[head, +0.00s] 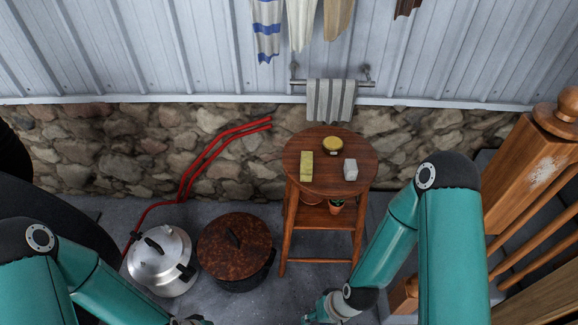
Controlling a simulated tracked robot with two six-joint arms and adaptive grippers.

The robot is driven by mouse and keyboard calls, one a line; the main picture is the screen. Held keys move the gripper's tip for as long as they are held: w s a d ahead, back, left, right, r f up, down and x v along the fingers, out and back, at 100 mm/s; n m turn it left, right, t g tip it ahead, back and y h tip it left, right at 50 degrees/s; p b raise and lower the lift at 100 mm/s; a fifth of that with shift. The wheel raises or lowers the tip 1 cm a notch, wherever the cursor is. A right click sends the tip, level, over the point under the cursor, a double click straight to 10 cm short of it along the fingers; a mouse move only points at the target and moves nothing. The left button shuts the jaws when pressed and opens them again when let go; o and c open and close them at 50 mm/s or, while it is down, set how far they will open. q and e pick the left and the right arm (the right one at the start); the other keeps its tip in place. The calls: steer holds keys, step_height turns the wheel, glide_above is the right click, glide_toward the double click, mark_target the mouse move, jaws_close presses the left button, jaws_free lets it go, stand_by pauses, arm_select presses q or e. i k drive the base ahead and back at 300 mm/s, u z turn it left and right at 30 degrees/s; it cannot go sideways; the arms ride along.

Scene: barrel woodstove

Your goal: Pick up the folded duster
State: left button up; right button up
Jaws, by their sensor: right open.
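The folded duster looks to be the yellow folded piece (307,166) lying on the left part of the round wooden stool's top (330,185). A round tin with a yellowish lid (332,145) and a pale grey block (350,170) lie apart from it on the same top. My right gripper (318,314) is at the bottom edge, below and in front of the stool, mostly cut off. It is open and away from the duster. My left arm ends at the bottom edge, left of the stool; its gripper fingers are out of the picture.
A small potted plant (336,206) stands on the stool's lower shelf. A silver lidded pot (161,262) and a rusty-lidded pot (234,248) stand left of the stool. A towel (331,101) hangs behind; a wooden railing (535,160) is at right.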

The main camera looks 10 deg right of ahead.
mark_target(306, 161)
steer(key=u, duration=0.1)
steer(key=i, duration=1)
steer(key=z, duration=0.05)
